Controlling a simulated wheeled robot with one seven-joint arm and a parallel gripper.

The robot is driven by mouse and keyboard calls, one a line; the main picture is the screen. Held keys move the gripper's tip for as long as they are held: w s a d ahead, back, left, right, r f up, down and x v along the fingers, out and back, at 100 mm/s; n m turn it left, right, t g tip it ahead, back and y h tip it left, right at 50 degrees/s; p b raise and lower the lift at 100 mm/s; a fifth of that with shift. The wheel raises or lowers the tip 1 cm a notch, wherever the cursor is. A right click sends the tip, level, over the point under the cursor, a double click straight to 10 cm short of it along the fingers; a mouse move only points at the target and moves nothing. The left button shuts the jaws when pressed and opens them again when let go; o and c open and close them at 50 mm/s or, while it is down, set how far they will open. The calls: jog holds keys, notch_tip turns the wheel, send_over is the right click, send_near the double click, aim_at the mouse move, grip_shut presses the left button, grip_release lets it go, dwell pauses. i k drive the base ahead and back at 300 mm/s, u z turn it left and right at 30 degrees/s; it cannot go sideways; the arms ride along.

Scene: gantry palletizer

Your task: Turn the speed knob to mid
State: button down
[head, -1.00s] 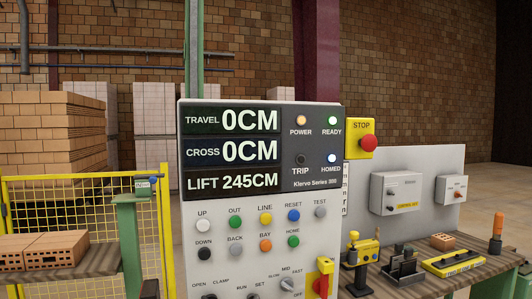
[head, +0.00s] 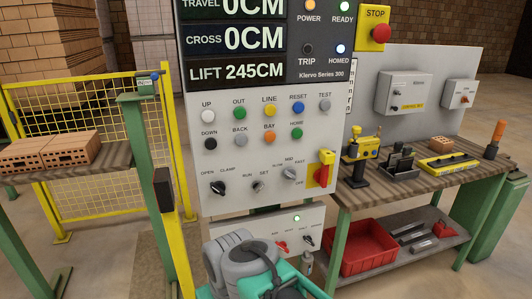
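The speed knob (head: 290,173) is a small grey rotary knob low on the right of the pale control panel (head: 225,185), under the labels SLOW, MID and FAST. Its handle seems angled toward the upper right, on the FAST side, but it is small and I cannot be sure. Two similar dark knobs sit to its left: the open/clamp knob (head: 217,188) and the run/set knob (head: 260,187). Grey and teal links of my arm show at the bottom centre, below the panel. My gripper's fingers are not visible.
A red and yellow switch (head: 321,169) stands out just right of the speed knob. A lower box (head: 262,237) has red and black knobs. A workbench (head: 420,180) with tools is on the right, a red bin (head: 368,254) beneath it. A yellow fence (head: 85,140) is left.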

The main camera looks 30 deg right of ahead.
aim_at(288, 173)
jog(key=u, duration=1.25)
jog(key=k, duration=0.7)
jog(key=z, duration=0.15)
